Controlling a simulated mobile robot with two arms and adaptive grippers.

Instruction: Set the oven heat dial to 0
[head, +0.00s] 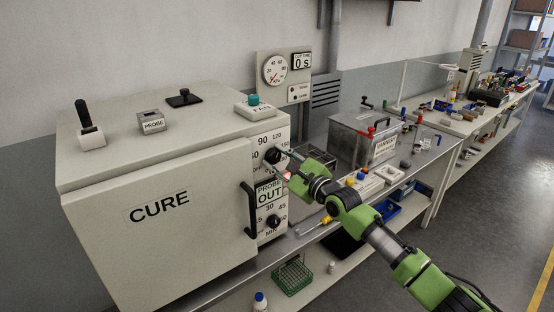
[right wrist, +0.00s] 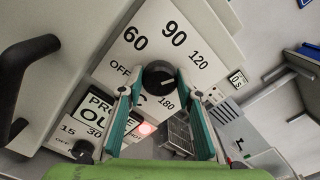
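The oven (head: 150,215) is a large grey box marked CURE with a black door handle. Its heat dial (head: 272,156) is a round black knob on the front panel, ringed by OFF, 60, 90, 120 and 180. The dial also shows in the right wrist view (right wrist: 158,76), where its exact pointing is hard to read. My right gripper (right wrist: 159,80) has its teal fingers on either side of the dial, tips very close to its rim. I cannot tell whether they press on it. My left gripper is in no view.
A PROBE OUT sign (head: 268,191) and a lower minutes dial (head: 273,221) sit below the heat dial. The door handle (head: 249,209) sticks out to the left. A metal box (head: 365,138) and small parts crowd the bench at right.

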